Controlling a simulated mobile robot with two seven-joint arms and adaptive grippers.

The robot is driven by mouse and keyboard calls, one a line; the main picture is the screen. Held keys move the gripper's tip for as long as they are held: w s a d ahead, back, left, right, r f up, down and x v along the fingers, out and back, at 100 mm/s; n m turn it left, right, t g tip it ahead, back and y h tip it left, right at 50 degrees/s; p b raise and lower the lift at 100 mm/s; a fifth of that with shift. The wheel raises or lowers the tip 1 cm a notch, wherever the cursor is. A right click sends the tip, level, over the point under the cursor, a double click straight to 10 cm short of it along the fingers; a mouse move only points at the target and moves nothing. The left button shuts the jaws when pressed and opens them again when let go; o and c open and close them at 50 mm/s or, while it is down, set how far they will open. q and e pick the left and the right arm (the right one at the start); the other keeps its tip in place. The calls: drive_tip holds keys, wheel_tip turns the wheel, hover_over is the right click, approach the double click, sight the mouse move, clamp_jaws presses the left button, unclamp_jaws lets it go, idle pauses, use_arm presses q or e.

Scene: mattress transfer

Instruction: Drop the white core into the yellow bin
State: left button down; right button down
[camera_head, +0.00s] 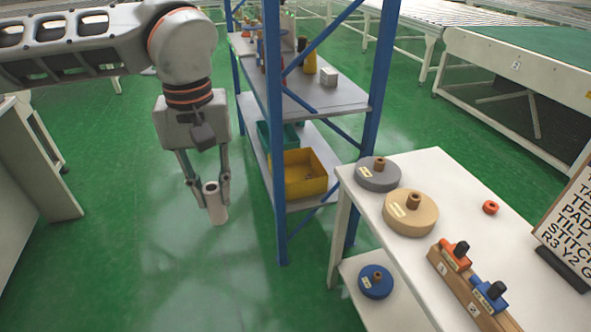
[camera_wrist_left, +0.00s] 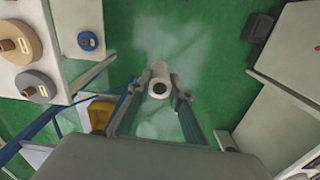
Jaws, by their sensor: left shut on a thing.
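The white core (camera_head: 214,203) is a small white tube with a dark hole in its end. My left gripper (camera_head: 210,190) is shut on it and holds it nearly upright above the green floor, left of the blue-framed shelf. In the left wrist view the core (camera_wrist_left: 159,80) sits between the two fingertips of my left gripper (camera_wrist_left: 160,88). The yellow bin (camera_head: 298,174) stands on the lower shelf, right of my left gripper and apart from it. A part of the bin (camera_wrist_left: 100,113) shows in the left wrist view. My right gripper is not in view.
A blue shelf post (camera_head: 275,150) stands between my left gripper and the yellow bin. A teal bin (camera_head: 280,135) is behind the yellow one. A white table (camera_head: 450,200) with grey and tan rolls stands at right. Open green floor (camera_head: 130,230) lies below the gripper.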

use_arm(q)
drive_tip(key=s+a+f+m+p, duration=0.2)
drive_tip(key=a+f, duration=0.8)
drive_tip(key=f, duration=0.1)
drive_tip(key=shift+m, duration=0.3)
drive_tip(key=shift+a, duration=0.1)
